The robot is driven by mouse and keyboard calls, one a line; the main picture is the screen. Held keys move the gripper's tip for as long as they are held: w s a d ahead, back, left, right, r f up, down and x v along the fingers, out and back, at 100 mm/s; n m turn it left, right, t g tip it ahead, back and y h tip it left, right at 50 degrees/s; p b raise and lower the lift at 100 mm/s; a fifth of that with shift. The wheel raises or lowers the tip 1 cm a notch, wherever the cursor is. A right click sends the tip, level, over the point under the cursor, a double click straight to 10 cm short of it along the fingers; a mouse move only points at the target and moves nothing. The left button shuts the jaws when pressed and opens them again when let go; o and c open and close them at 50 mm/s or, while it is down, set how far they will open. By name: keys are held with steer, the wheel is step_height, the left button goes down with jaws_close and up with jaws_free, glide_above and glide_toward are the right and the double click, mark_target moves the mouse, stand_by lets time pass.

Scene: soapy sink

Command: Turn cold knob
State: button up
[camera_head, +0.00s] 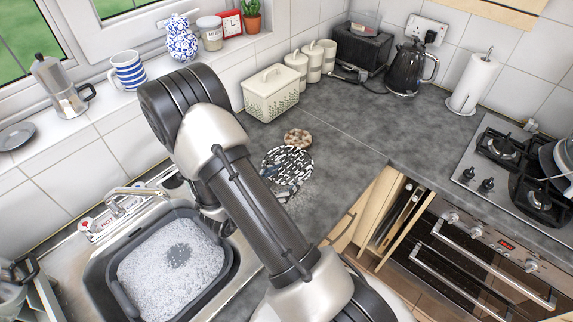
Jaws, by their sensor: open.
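The chrome tap (128,191) stands on a pale panel behind the sink. The red-marked hot end (86,225) is at its left. The cold knob cannot be made out clearly; the right end of the tap panel lies close to my arm. My gripper (208,216) shows only as a dark part below my arm, by the right back corner of the sink. Its jaws are mostly hidden behind my arm, and they are open. I cannot tell whether it touches the tap fittings.
The sink basin (226,279) holds foamy water. A patterned plate (286,163) with a grey item on it and a brown round thing (298,138) lie on the worktop. The windowsill holds a moka pot (59,88) and striped mug (128,71).

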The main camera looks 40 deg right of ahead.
mark_target(304, 174)
steer(key=x, duration=0.6)
steer(key=shift+b, duration=0.4)
steer(key=x, duration=0.3)
steer(key=b+x, duration=0.1)
steer(key=x, duration=0.1)
steer(key=shift+s+f, duration=0.2)
steer(key=shift+s, duration=0.15)
steer(key=shift+c, duration=0.5)
steer(key=c, duration=1.1)
jaws_close()
